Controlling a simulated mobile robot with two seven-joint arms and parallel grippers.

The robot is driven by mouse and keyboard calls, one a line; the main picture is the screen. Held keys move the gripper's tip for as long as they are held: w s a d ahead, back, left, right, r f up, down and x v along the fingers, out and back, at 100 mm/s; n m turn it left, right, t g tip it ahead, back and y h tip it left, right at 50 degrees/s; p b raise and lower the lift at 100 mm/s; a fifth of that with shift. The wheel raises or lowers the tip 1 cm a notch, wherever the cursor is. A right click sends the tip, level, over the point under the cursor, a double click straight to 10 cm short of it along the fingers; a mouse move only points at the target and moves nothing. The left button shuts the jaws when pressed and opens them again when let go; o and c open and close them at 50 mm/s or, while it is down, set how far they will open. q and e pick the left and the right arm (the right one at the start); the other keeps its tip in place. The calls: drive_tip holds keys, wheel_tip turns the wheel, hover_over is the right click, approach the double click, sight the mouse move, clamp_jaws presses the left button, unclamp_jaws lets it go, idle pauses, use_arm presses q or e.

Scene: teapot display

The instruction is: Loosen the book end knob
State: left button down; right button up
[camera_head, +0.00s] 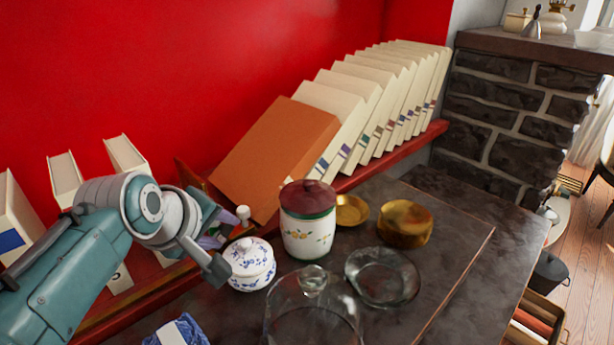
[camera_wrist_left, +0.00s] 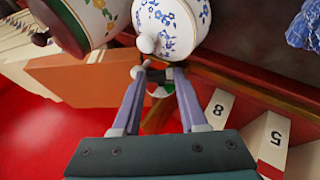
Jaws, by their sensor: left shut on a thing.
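My left gripper (camera_head: 228,222) reaches in from the left to the shelf's front edge, close to the leaning books. In the left wrist view, its two purple-grey fingers (camera_wrist_left: 158,74) close in around the book end knob (camera_wrist_left: 138,72), a small pale knob. The knob's pale round end (camera_head: 243,212) shows beside the fingertips in the head view; the fingers hide part of it. The gripper is shut on it. The orange-brown book (camera_head: 275,147) leans just behind. My right gripper is not in view.
A blue-flowered white pot (camera_head: 250,266) stands very close to the gripper, with a red-lidded jar (camera_head: 308,235) beside it. Brass dishes (camera_head: 405,224), a glass dish (camera_head: 383,277) and a glass dome (camera_head: 312,312) occupy the dark counter. Upright books (camera_head: 64,177) stand left.

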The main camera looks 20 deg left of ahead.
use_arm(q)
drive_tip(key=shift+s+f, duration=0.1)
drive_tip(key=shift+s+a+f+t+b, duration=0.1)
drive_tip(key=shift+f+t+b, duration=0.15)
drive_tip(key=shift+t+b, duration=0.4)
drive_tip(key=t+b, duration=0.2)
drive_tip(key=b, duration=0.1)
drive_tip(key=f+n+t+h+b, duration=0.1)
drive_tip(key=t+b, duration=0.1)
drive_tip(key=b, duration=0.2)
drive_tip(key=shift+s+a+t, duration=0.1)
drive_tip(key=shift+s+t, duration=0.1)
drive_tip(key=shift+t, duration=0.05)
drive_tip(key=shift+r+n+t+h+b, duration=0.15)
drive_tip(key=shift+n+t+h+b, duration=0.2)
drive_tip(key=shift+b, duration=0.65)
drive_tip(key=shift+r, duration=0.1)
drive_tip(key=shift+c, duration=2.2)
unclamp_jaws()
drive_tip(key=v, duration=1)
drive_tip(key=shift+p, duration=0.4)
